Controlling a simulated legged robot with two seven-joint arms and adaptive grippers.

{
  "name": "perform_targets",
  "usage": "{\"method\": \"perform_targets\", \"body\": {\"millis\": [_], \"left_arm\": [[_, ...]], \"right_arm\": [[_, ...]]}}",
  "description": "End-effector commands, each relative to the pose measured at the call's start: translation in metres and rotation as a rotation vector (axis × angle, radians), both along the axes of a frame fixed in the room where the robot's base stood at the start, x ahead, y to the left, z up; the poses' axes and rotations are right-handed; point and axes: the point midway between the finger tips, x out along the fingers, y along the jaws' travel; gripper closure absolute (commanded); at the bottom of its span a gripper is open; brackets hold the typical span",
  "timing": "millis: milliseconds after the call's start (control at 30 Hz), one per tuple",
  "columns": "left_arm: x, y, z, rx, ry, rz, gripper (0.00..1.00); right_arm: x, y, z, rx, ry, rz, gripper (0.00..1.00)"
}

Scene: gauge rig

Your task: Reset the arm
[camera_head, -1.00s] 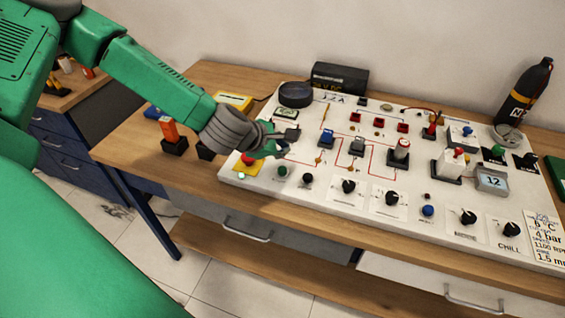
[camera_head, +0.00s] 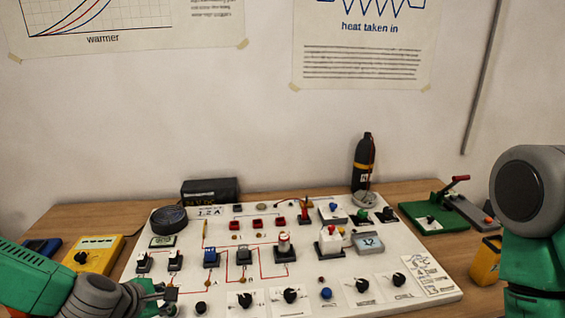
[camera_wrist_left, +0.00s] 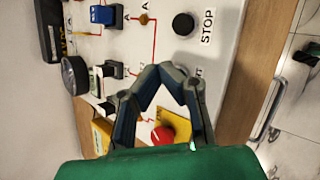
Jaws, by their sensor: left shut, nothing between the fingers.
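My left gripper (camera_head: 163,295) is low at the left in the head view, over the near left corner of the white gauge panel (camera_head: 330,291). In the left wrist view its fingers (camera_wrist_left: 168,72) are bent inward with their tips together, shut and empty. A red button (camera_wrist_left: 162,135) on a yellow plate (camera_wrist_left: 181,126) shows between the finger bases, and the fingers look above it. A black knob (camera_wrist_left: 183,24) labelled STOP lies beyond the fingertips. My right arm (camera_head: 530,200) shows at the right edge; its gripper is out of view.
A yellow meter (camera_head: 92,254) stands left on the wooden table (camera_head: 45,225). A black bottle (camera_head: 363,165) and a green crank device (camera_head: 434,217) stand behind and right. A yellow object (camera_head: 486,262) is near my right arm.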

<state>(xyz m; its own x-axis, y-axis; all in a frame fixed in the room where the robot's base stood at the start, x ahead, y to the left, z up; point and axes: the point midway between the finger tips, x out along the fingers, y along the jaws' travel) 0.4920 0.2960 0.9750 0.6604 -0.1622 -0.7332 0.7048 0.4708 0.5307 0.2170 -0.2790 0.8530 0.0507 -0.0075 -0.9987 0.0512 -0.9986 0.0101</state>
Motion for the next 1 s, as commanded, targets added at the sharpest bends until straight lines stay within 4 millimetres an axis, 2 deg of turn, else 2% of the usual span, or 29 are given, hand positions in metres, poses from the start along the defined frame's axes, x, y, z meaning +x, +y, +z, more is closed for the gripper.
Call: {"method": "perform_targets", "body": {"millis": [33,100,167,200,300,400,500,700,800,1000], "left_arm": [[-0.019,-0.016,-0.017,0.065,0.032,-0.109,1.0],[-0.053,-0.035,-0.043,0.181,0.076,-0.305,1.0],[-0.09,-0.048,-0.067,0.293,0.119,-0.508,1.0],[-0.116,-0.053,-0.081,0.365,0.144,-0.645,1.0],[-0.173,-0.053,-0.106,0.517,0.195,-0.966,1.0],[-0.218,-0.044,-0.12,0.627,0.231,-1.239,1.0],[-0.254,-0.03,-0.127,0.708,0.258,-1.476,1.0],[-0.306,0.002,-0.128,0.826,0.296,-1.898,1.0],[-0.298,-0.002,-0.158,0.834,0.28,-1.879,1.0],[-0.29,-0.006,-0.203,0.859,0.264,-1.893,1.0]], "right_arm": [[0.0,0.0,0.0,0.0,0.0,0.0,0.53],[0.0,0.0,0.0,0.0,0.0,0.0,0.53],[0.0,0.0,0.0,0.0,0.0,0.0,0.53],[0.0,0.0,0.0,0.0,0.0,0.0,0.53],[0.0,0.0,0.0,0.0,0.0,0.0,0.53],[0.0,0.0,0.0,0.0,0.0,0.0,0.53],[0.0,0.0,0.0,0.0,0.0,0.0,0.53],[0.0,0.0,0.0,0.0,0.0,0.0,0.53],[0.0,0.0,-0.031,0.0,-0.001,0.0,0.53],[0.0,0.0,-0.077,0.0,0.0,0.0,0.53]]}}
